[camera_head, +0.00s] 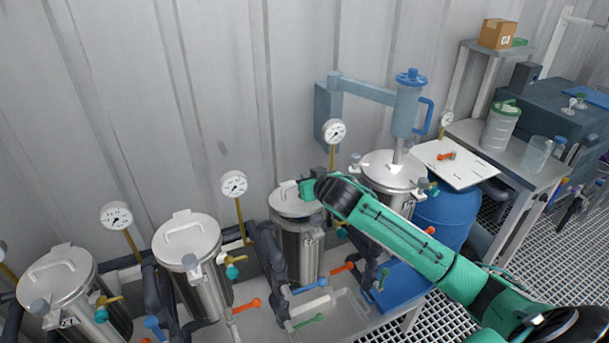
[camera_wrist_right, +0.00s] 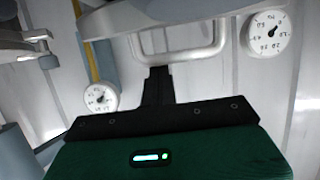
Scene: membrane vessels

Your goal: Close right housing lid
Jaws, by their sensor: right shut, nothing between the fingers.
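The steel vessel in the middle (camera_head: 300,245) has a round lid (camera_head: 283,207) with a bar handle on top. My right gripper (camera_head: 300,190) is over the right side of this lid, beside the handle, and partly hides it. In the right wrist view my gripper's black fingers (camera_wrist_right: 157,84) are together and empty. They point at the lid handle (camera_wrist_right: 180,52), with the lid (camera_wrist_right: 160,17) beyond; whether they touch the handle I cannot tell. The lid appears to lie on the vessel, but the seam is partly hidden. My left gripper is not in view.
Another lidded vessel (camera_head: 393,172) stands to the right, under a blue lifting arm (camera_head: 365,91). Two more vessels (camera_head: 187,240) stand to the left. A pressure gauge (camera_head: 335,132) rises behind my gripper. Pipes and coloured valve handles (camera_head: 311,286) crowd the front.

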